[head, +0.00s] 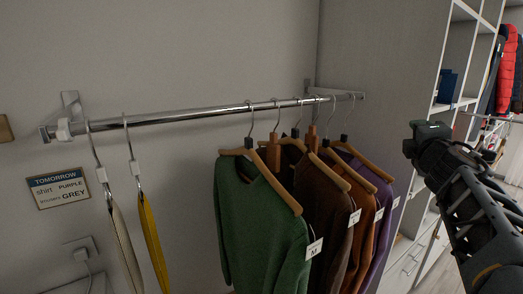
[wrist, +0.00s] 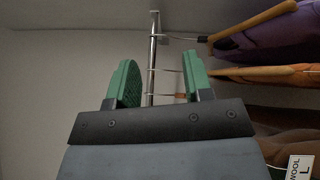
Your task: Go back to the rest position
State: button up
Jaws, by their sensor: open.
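My gripper (head: 428,136) is at the right of the head view, at the end of my dark arm, apart from the rail and the clothes. In the wrist view its two green fingers (wrist: 157,84) stand apart with nothing held between them. The chrome rail (wrist: 152,62) shows behind the gap between the fingers. In the head view the rail (head: 210,114) runs along the wall, with several sweaters on wooden hangers at its right half. The nearest is a green sweater (head: 255,225) with a tag M.
Beige trousers (head: 124,240) and yellow trousers (head: 152,235) hang at the rail's left end. A sign (head: 59,187) reading TOMORROW, shirt PURPLE, trousers GREY is on the wall. White shelving (head: 455,60) with a blue item (head: 447,86) stands at the right. A purple sweater (wrist: 262,38) hangs at upper right.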

jog(key=s+a+f+m+g+h, duration=0.1)
jog(key=s+f+m+g, duration=0.3)
jog(key=f+m, duration=0.4)
jog(key=s+a+f+m+g, duration=0.1)
jog(key=s+f+m+g, duration=0.2)
jog(key=f+m+g, duration=0.5)
jog(key=s+a+f+y, duration=0.3)
jog(key=s+a+f, duration=0.2)
jog(key=a+f, duration=0.2)
jog(key=s+a+f+g+y, duration=0.1)
jog(key=s+a+f+y, duration=0.2)
jog(key=s+a+f, duration=0.3)
jog(key=a+f, duration=0.2)
jog(key=a, duration=0.2)
jog(key=shift+s+a+f+m+g+y, duration=0.15)
jog(key=shift+a+m+g+y, duration=0.15)
jog(key=shift+a+m, duration=0.1)
jog(key=shift+d, duration=0.1)
